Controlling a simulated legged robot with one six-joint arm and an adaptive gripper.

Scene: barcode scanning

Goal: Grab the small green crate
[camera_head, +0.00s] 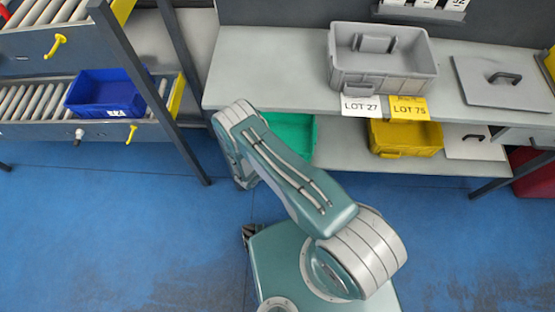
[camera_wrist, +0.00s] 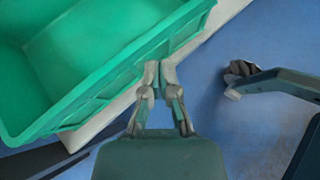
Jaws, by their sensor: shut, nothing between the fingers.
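The green crate (camera_head: 291,132) stands on the lower shelf (camera_head: 340,150) of the workbench, partly hidden behind my arm in the head view. In the wrist view the green crate (camera_wrist: 100,50) fills the upper left, open-topped and empty where it shows. My gripper (camera_wrist: 160,72) is shut, with its fingertips close to the crate's near side wall, just below the rim in the picture. Nothing is between the fingers. I cannot tell whether the fingertips touch the wall. In the head view my gripper is hidden by the arm.
A grey crate (camera_head: 385,80) with lot labels stands on the bench top (camera_head: 270,75), left of a grey lid (camera_head: 505,82). A yellow crate (camera_head: 405,138) is on the lower shelf. A blue crate (camera_head: 108,92) sits on a roller rack at left. The blue floor in front is clear.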

